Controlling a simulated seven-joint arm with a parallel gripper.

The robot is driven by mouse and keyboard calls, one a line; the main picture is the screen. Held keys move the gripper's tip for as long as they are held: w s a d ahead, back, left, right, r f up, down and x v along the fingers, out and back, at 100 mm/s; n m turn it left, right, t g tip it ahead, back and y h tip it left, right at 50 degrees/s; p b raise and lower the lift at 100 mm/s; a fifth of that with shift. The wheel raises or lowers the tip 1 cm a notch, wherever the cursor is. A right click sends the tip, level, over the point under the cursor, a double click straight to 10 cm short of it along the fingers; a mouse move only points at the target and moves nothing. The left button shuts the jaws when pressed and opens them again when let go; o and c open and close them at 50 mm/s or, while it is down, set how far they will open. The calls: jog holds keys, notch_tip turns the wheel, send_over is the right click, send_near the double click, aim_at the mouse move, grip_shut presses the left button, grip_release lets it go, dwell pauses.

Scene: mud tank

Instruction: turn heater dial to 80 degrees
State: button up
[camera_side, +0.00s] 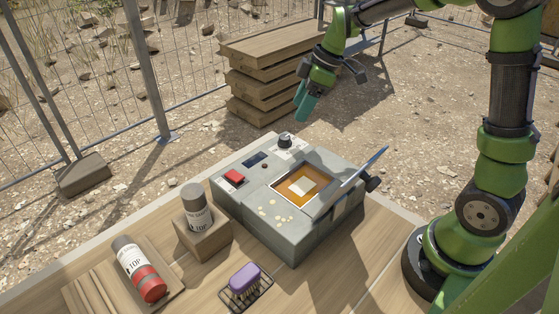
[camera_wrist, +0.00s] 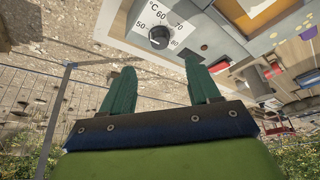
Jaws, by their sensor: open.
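The heater dial (camera_side: 285,141) is a dark round knob on a white plate at the back corner of the grey heater box (camera_side: 325,229). In the wrist view the dial (camera_wrist: 158,38) sits near the top, ringed by numbers 50, 60, 70 and 80; its pointer is too small to read surely. My gripper (camera_side: 303,106) hangs above and behind the box, apart from the dial. In the wrist view my gripper (camera_wrist: 160,68) has its two teal fingers spread and empty, with the dial beyond the gap between them.
The box carries a red switch (camera_side: 234,177), a dark display (camera_side: 255,160) and an orange bath (camera_side: 288,195) with a pale block. A blue-edged lid (camera_side: 363,171) stands raised at its right. Two cans (camera_side: 196,208) (camera_side: 140,270) and a purple item (camera_side: 244,278) are in front. Stacked timber (camera_side: 262,75) stands behind.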

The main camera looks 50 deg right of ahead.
aim_at(285, 137)
jog(key=x, duration=0.9)
jog(key=shift+a+f, duration=0.1)
jog(key=shift+f, duration=0.1)
jog(key=shift+c, duration=0.4)
jog(key=c, duration=0.9)
